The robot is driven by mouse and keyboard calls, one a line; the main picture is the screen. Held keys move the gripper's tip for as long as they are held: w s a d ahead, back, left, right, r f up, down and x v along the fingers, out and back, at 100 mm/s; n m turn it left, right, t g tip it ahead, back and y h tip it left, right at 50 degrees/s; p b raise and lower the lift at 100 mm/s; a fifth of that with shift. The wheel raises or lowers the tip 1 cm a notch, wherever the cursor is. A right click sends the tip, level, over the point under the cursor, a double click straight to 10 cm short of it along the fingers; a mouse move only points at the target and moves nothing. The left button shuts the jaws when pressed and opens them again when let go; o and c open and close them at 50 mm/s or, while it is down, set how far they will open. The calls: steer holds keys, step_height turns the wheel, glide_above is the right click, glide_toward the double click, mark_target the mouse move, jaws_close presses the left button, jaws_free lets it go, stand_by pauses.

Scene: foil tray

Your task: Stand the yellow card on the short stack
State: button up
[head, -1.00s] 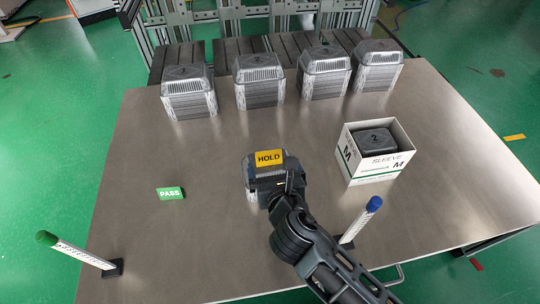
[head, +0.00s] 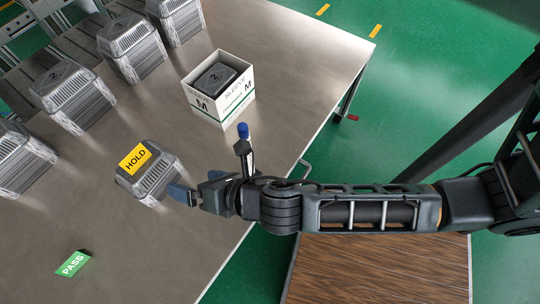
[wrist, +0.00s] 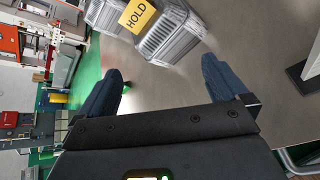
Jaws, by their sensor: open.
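The yellow card (head: 134,158), marked HOLD, is on top of the short stack (head: 158,180) of grey foil trays. In the wrist view the card (wrist: 138,14) and the stack (wrist: 178,36) show at the top, beyond the fingertips. My gripper (head: 182,193) is open and empty, just right of the stack and apart from the card. In the wrist view the fingers of my gripper (wrist: 160,68) are wide apart with bare table between them.
A white sleeve box (head: 232,107) holding trays is behind. Several taller stacks (head: 70,95) line the left edge.

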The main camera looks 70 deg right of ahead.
steer(key=s+d+r+m+t, duration=0.1)
steer(key=s+r+m, duration=0.7)
steer(key=m, duration=0.5)
steer(key=s+d+r+m+t+y, duration=0.1)
steer(key=s+r+m, duration=0.7)
steer(key=s+m, duration=0.4)
steer(key=shift+s+d+m+y, duration=0.2)
steer(key=shift+s+m+y, duration=0.1)
steer(key=shift+s+m, duration=0.15)
steer(key=shift+r+p, duration=0.7)
